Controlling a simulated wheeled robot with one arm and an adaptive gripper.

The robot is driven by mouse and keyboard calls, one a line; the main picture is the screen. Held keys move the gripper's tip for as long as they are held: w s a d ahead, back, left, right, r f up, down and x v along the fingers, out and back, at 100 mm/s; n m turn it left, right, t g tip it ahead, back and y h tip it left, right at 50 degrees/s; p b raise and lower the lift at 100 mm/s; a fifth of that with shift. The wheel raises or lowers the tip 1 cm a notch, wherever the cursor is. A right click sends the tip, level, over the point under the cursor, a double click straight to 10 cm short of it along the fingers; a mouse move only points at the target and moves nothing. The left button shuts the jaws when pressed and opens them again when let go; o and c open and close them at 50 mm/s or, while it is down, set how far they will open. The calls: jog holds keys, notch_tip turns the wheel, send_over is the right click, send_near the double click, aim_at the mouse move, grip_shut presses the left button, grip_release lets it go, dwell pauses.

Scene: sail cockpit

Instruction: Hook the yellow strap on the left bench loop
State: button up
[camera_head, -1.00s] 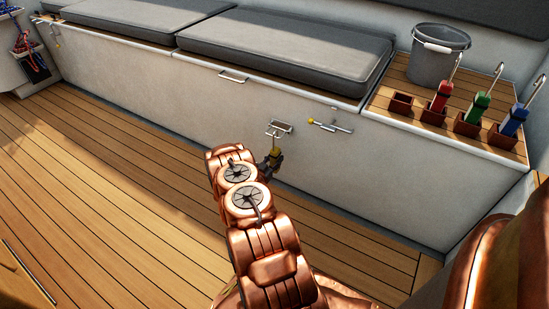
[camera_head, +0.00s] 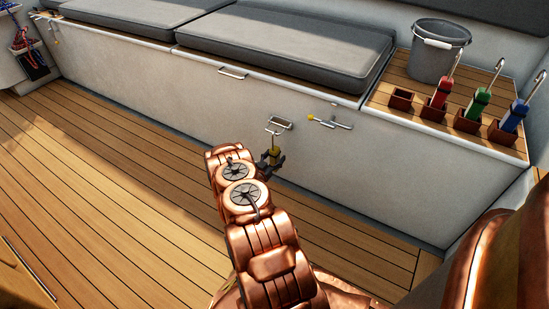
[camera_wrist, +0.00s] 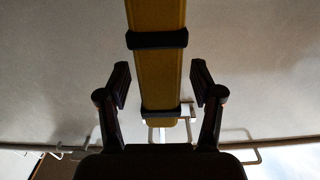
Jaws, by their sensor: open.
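The yellow strap (camera_head: 274,152) hangs upright in front of the bench's white front. Its metal hook reaches up to the metal loop (camera_head: 281,122) on that front and appears to be on it. My gripper (camera_head: 272,166) is at the strap's lower part. The wrist view shows the yellow strap (camera_wrist: 158,75) with dark bands, between the two fingers of my gripper (camera_wrist: 158,85). The fingers are open, with a gap on each side of the strap. A pale metal piece (camera_wrist: 162,135) shows past the strap's end. My arm hides part of the bench front below.
A yellow-tipped latch (camera_head: 330,122) is right of the loop, and a handle (camera_head: 232,72) is up left. Grey cushions (camera_head: 285,48) lie on the bench. The wooden floor (camera_head: 110,190) is clear at left.

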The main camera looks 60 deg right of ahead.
jog(key=a, duration=1.2)
jog(key=shift+s, duration=0.25)
jog(key=shift+r, duration=0.1)
